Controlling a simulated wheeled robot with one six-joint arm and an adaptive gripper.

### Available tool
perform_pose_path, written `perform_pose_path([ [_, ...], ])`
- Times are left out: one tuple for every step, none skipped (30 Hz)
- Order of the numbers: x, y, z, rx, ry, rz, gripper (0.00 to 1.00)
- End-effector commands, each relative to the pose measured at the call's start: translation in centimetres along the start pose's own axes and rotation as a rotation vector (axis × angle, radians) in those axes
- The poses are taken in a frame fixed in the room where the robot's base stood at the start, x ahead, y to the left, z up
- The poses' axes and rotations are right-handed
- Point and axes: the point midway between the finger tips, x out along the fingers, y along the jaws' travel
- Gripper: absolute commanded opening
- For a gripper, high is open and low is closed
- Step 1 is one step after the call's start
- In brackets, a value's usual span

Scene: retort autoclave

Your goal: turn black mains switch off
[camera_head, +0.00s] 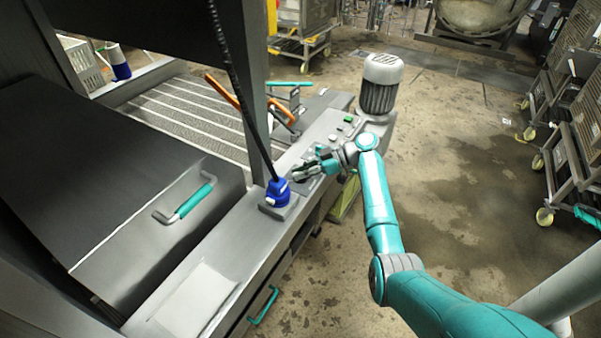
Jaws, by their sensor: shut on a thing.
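My gripper (304,171) is at the end of my teal arm, low over the grey control panel (316,136) on the machine's front ledge. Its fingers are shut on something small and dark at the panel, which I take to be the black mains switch. The fingers and the small scale hide most of the switch, so I cannot tell which way it is turned.
A blue plug (278,192) with a black cable stands on the ledge just left of my gripper. A green button (348,119) and a grey motor (381,84) are beyond. A lid with a teal handle (194,201) is at left. Wheeled racks (570,150) stand at right; floor between is clear.

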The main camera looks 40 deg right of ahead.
Motion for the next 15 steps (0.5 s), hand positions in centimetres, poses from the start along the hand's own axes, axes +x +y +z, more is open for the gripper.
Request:
perform_pose_path([
  [0.06, -0.01, 0.24, -0.005, -0.003, -0.029, 0.00],
  [0.04, -0.01, 0.21, -0.011, -0.003, -0.044, 0.00],
  [0.05, -0.01, 0.24, -0.019, -0.003, -0.062, 0.00],
  [0.06, -0.05, 0.27, -0.024, -0.003, -0.076, 0.00],
  [0.06, -0.05, 0.27, -0.028, -0.003, -0.088, 0.00],
  [0.05, -0.03, 0.26, -0.036, -0.003, -0.101, 0.00],
  [0.07, -0.06, 0.30, -0.038, -0.003, -0.111, 0.00],
  [0.07, -0.09, 0.31, -0.042, -0.004, -0.120, 0.00],
  [0.08, -0.08, 0.33, -0.046, -0.004, -0.129, 0.00],
  [0.08, -0.08, 0.34, -0.049, -0.004, -0.135, 0.00],
  [0.08, -0.08, 0.34, -0.051, -0.004, -0.141, 0.00],
  [0.08, -0.09, 0.33, -0.054, -0.004, -0.147, 0.00],
  [0.08, -0.11, 0.35, -0.055, -0.005, -0.151, 0.00],
  [0.09, -0.12, 0.37, -0.056, -0.005, -0.154, 0.00],
  [0.10, -0.14, 0.40, -0.057, -0.005, -0.157, 0.00],
])
